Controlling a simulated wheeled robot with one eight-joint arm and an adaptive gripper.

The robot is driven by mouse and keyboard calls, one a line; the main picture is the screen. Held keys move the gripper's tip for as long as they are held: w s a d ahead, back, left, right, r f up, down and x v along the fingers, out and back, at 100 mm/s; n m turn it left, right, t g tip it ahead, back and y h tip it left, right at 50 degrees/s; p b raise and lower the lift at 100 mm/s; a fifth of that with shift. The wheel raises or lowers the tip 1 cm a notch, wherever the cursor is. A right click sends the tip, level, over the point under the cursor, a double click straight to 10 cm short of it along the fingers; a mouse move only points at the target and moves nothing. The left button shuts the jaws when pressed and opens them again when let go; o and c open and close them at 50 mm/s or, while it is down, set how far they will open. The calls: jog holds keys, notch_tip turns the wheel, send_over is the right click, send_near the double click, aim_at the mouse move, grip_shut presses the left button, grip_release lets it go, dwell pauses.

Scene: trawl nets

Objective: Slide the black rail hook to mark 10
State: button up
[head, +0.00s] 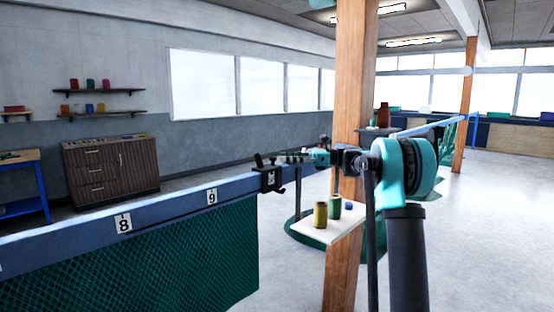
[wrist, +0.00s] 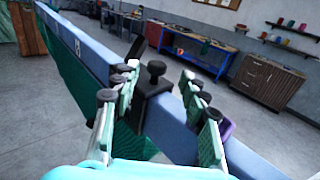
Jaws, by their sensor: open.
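The black rail hook (head: 269,179) sits on the blue rail (head: 165,199), to the right of the mark 9 plate (head: 212,196) in the head view. In the wrist view the hook (wrist: 153,92) stands on the rail between my two fingers, with a round knob on top. My gripper (head: 290,159) is at the hook in the head view. In the wrist view my gripper (wrist: 163,105) is open, one finger on each side of the hook. I cannot tell whether a finger touches it. I see no mark 10 plate.
The mark 8 plate (head: 123,223) is further left on the rail. A green net (head: 150,265) hangs below. A wooden post (head: 345,250) with a small shelf (head: 312,226) holding spools stands near my arm. A purple piece (wrist: 227,130) shows by the right finger.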

jog(key=d, duration=0.7)
jog(key=shift+w, duration=0.3)
jog(key=s+f+n+t+h, duration=0.3)
jog(key=s+f+n+h, duration=0.5)
jog(key=s+f, duration=1.2)
jog(key=s+d+f+n+t+h, duration=0.1)
jog(key=s+d+f+n+h, duration=0.3)
jog(key=s+d+f, duration=0.3)
jog(key=s+d+f+n+t+h, duration=0.1)
jog(key=s+d+f+n+h, duration=0.4)
jog(key=s+f, duration=0.7)
jog(key=s+d+h, duration=0.1)
jog(key=s+d, duration=0.1)
jog(key=s, duration=0.1)
jog(key=shift+s+f, duration=0.2)
jog(key=shift+f, duration=0.2)
jog(key=shift+c, duration=0.5)
